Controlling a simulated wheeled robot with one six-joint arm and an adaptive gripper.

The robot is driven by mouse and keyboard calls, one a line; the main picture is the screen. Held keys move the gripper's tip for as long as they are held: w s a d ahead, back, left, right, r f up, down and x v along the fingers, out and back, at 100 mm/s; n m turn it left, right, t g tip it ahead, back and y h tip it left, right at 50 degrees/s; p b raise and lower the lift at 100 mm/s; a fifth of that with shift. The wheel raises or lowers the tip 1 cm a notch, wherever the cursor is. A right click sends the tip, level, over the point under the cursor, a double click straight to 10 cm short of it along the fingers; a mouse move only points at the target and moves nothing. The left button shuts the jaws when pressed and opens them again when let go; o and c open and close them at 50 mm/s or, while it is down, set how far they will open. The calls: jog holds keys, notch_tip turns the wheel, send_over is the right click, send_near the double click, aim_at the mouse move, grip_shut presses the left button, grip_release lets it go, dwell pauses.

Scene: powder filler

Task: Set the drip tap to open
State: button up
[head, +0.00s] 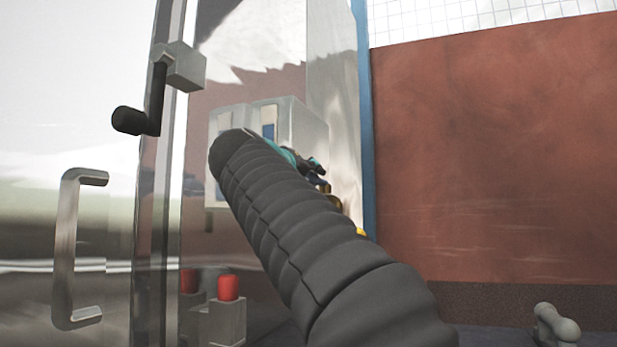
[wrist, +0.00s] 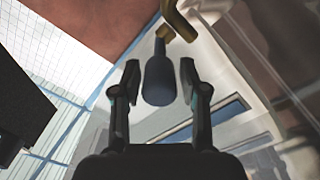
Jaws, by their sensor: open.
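The drip tap shows in the wrist view as a dark blue-grey handle (wrist: 159,82) on a thin stem, joined to a bent brass pipe (wrist: 180,22). My gripper (wrist: 160,68) is open, with one finger on each side of the handle. Gaps show between the handle and both fingers, so it is not gripped. In the head view my gripper (head: 315,170) is small and partly hidden behind my dark sleeved arm. A bit of brass (head: 333,201) shows just below it. The tap's handle cannot be made out there.
A shiny metal cabinet with a bar handle (head: 75,250) and a black-knobbed crank (head: 135,120) stands at left. A red button (head: 228,287) sits on a grey box low down. A pale box (head: 295,125) is behind my gripper. A reddish wall (head: 490,150) fills the right.

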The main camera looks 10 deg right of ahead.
jog(key=shift+w+d, duration=0.15)
grip_shut()
